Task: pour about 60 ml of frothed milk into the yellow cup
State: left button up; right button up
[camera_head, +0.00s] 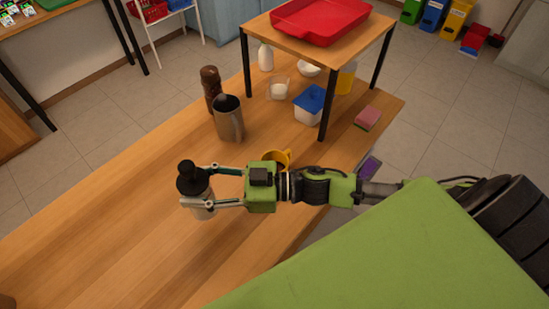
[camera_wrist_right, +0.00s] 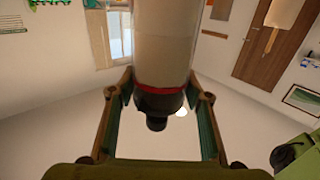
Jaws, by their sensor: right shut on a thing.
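The yellow cup (camera_head: 284,154) stands on the wooden table, partly hidden behind my right wrist; something dark shows inside it. A tall metal pitcher (camera_head: 230,124) with a handle stands behind and left of the cup; its contents are not clear. My right gripper (camera_head: 209,186) is shut on a grey-white cylinder with a black knobbed top (camera_head: 190,181), left of the cup. In the right wrist view this cylinder (camera_wrist_right: 160,45) has a red band and sits between the fingers. I cannot tell whether it touches the table. My left gripper is out of view.
A brown mill (camera_head: 211,88) stands behind the pitcher. A small shelf with a red tray (camera_head: 320,22) rises at the back right, above a white bottle (camera_head: 265,58), a glass (camera_head: 278,89) and a blue-lidded tub (camera_head: 309,106). A sponge (camera_head: 368,118) lies right.

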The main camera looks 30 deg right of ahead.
jog(key=d+f+n+g+y, duration=0.1)
jog(key=d+f+n+g, duration=0.1)
jog(key=d, duration=0.5)
jog(key=shift+s+d+f+g+p, duration=0.25)
jog(key=shift+f+g+p, duration=0.15)
jog(key=shift+f+g, duration=0.25)
